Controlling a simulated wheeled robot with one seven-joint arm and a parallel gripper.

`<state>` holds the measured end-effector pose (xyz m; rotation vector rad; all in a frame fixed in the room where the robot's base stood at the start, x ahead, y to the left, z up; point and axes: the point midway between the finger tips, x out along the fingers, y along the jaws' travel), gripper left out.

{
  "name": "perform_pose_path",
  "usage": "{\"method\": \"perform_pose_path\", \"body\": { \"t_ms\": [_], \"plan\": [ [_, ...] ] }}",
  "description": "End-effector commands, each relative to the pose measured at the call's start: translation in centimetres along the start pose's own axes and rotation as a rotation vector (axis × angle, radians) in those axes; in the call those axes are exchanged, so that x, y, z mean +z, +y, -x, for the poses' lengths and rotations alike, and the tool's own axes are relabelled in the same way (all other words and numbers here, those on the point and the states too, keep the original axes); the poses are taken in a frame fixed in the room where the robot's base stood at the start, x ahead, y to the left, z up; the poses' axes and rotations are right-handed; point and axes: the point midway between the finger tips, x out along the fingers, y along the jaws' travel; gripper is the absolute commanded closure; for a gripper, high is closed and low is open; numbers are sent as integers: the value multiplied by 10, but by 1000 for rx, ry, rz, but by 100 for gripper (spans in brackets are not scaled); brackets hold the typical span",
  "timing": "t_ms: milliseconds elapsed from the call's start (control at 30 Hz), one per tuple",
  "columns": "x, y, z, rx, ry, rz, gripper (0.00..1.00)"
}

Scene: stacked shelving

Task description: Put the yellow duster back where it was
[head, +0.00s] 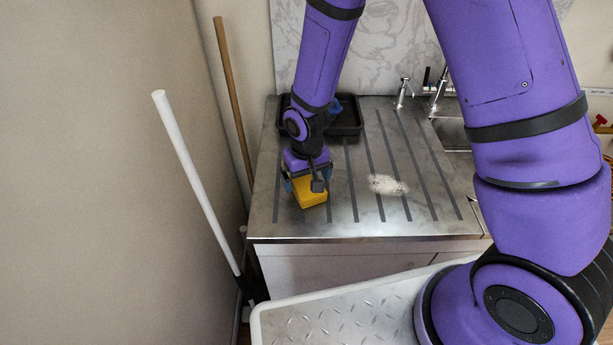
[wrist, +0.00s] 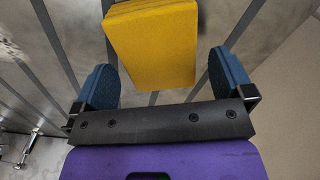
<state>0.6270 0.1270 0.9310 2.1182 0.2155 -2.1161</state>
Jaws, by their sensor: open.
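The yellow duster (head: 311,191) is a yellow block on the metal counter's left part, near its front edge. In the wrist view the duster (wrist: 152,45) lies ahead of and between my two blue finger pads, with a gap on each side. My gripper (head: 304,183) is open and reaches down at the duster from above. It also shows open in the wrist view (wrist: 162,82). Whether the duster rests fully on the counter is hard to tell.
A black tray (head: 348,122) with something blue in it stands at the counter's back. A whitish patch (head: 387,185) lies right of the duster. A tap (head: 437,88) and sink are further right. A white pole (head: 195,180) and a wooden pole (head: 233,95) lean at left.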

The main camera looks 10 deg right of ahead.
Motion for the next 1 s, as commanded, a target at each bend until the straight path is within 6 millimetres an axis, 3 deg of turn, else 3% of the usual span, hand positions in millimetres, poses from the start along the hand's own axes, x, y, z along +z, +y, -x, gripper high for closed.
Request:
{"method": "perform_pose_path", "body": {
  "t_ms": [267,700,1000],
  "plan": [
    [-1,0,18,-1,3,-1,1],
    [-1,0,92,0,4,-1,1],
    [0,0,121,0,2,0,1]
  ]
}}
